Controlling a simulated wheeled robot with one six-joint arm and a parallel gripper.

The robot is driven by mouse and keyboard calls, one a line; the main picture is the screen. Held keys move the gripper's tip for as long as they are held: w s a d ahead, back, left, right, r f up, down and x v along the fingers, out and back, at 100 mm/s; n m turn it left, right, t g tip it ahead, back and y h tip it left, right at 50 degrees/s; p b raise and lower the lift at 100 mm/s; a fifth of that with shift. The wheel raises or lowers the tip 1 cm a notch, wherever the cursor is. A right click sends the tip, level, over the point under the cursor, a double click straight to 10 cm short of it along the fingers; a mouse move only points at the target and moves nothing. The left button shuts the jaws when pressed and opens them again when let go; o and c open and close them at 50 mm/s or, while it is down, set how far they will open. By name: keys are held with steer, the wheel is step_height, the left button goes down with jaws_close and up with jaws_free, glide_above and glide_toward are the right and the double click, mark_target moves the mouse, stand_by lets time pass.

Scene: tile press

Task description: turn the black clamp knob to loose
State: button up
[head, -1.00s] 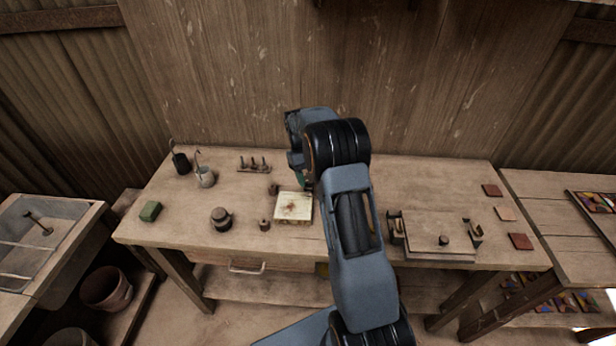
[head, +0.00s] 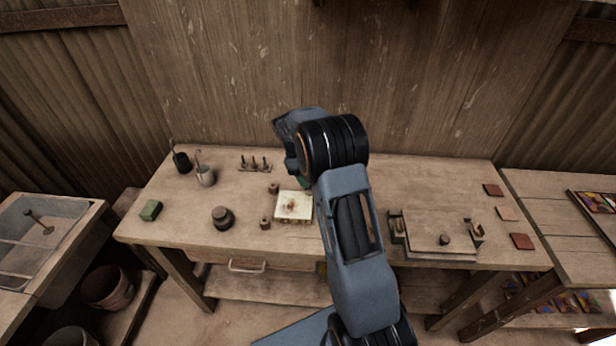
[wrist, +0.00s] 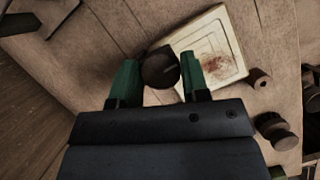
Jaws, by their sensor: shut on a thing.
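The black clamp knob (wrist: 160,68) shows in the wrist view as a round dark cap with a pale line on its top. It stands at the edge of a cream tile-like plate (wrist: 232,62) with a brown stain. My gripper (wrist: 159,78) has its two green fingers on either side of the knob and is shut on it. In the head view the plate (head: 291,207) lies mid-bench, and a bit of green finger (head: 303,183) shows beside it. My arm hides the knob there.
On the wooden bench (head: 380,180), a dark lidded pot (head: 222,218) and a small brown spool (head: 265,223) stand left of the plate. A board with clamps (head: 425,229) lies to the right. A peg rack (head: 255,165) stands at the back.

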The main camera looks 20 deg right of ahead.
steer(key=shift+r, duration=0.1)
stand_by(0.4)
steer(key=o, duration=0.9)
steer(key=b+v, duration=0.1)
steer(key=v, duration=1.2)
steer(key=shift+w+a+r, duration=0.1)
steer(key=shift+a+r, duration=0.05)
steer(key=shift+r, duration=0.2)
